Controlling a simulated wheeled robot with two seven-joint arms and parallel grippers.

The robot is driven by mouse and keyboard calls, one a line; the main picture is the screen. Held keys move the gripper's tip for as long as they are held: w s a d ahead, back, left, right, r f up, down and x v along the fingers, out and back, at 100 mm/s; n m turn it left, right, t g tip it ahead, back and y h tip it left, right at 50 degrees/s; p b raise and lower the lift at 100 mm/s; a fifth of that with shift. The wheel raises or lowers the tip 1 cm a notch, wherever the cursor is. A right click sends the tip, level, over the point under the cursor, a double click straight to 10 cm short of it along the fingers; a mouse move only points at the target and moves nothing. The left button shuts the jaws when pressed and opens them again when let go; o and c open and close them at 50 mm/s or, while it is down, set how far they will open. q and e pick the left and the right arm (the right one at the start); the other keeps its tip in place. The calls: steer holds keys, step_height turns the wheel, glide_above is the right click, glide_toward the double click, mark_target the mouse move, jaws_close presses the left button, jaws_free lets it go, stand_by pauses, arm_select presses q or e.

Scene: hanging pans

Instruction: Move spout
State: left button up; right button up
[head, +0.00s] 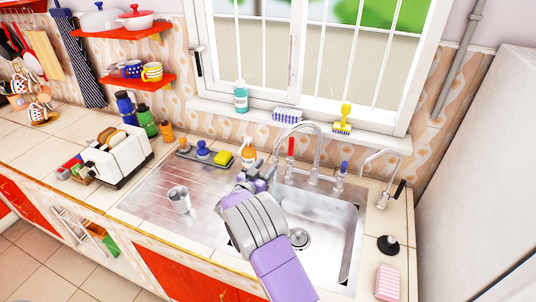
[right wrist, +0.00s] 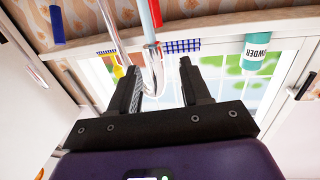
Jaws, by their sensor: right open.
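The chrome spout (head: 312,128) arches over the sink (head: 325,225), between a red-handled tap (head: 290,148) and a blue-handled tap (head: 341,172). My right gripper (head: 262,170) is over the sink's left edge, just left of the spout's hanging end. In the right wrist view, which is upside down, my right gripper (right wrist: 160,72) is open, with its two dark fingers apart. The spout (right wrist: 150,45) shows between and beyond the fingers, close to the left one; I cannot tell whether they touch. My left gripper is not in view.
A metal cup (head: 179,200) stands on the drainboard (head: 150,195) left of my arm. A smaller tap (head: 378,160) stands at right. The sink basin looks empty.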

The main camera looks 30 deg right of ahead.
mark_target(274, 159)
steer(key=x, duration=0.6)
steer(key=shift+s+d+r, duration=0.1)
steer(key=shift+s+d, duration=0.2)
steer(key=shift+s, duration=0.05)
steer(key=shift+w, duration=0.1)
jaws_close()
